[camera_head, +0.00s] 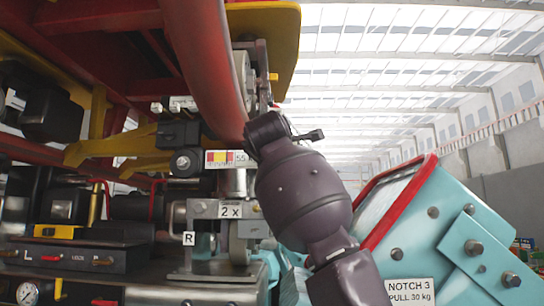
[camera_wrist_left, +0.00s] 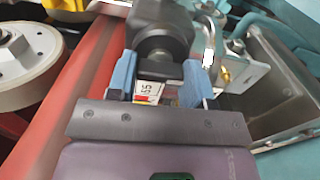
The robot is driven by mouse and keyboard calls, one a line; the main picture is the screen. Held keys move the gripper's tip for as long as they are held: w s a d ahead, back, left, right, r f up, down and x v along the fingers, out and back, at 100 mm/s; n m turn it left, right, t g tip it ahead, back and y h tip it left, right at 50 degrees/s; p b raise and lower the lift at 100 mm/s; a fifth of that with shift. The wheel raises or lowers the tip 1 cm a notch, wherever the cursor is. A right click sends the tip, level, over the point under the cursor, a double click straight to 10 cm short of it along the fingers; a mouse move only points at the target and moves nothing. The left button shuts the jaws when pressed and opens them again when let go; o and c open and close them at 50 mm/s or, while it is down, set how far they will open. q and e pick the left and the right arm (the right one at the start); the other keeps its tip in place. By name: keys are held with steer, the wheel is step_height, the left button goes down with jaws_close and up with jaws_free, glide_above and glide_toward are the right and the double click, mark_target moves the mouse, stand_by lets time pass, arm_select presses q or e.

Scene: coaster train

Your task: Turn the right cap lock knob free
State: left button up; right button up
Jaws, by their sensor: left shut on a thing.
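In the left wrist view, my left gripper (camera_wrist_left: 158,78) has its two blue fingers on either side of a black round knob (camera_wrist_left: 156,45) and is shut on it. A small label reading 55 (camera_wrist_left: 148,88) shows between the fingers. The frames do not clearly show whether this is the right cap lock knob, or how far it is turned. In the head view, a purple arm of mine reaches up from the bottom; its fingers are hidden there. A label with yellow and red fields (camera_head: 222,159) sits left of the arm. My right gripper is not in view.
A thick red tube (camera_head: 208,65) runs close beside the arm; it also shows in the left wrist view (camera_wrist_left: 85,80). A turquoise box with a red rim (camera_head: 400,205) stands at right. A control panel with an L mark (camera_head: 65,258) lies at lower left.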

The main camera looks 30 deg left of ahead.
arm_select(q)
steer(key=o, duration=0.9)
steer(key=b+v, duration=0.3)
steer(key=v, duration=0.8)
steer(key=shift+a, duration=0.15)
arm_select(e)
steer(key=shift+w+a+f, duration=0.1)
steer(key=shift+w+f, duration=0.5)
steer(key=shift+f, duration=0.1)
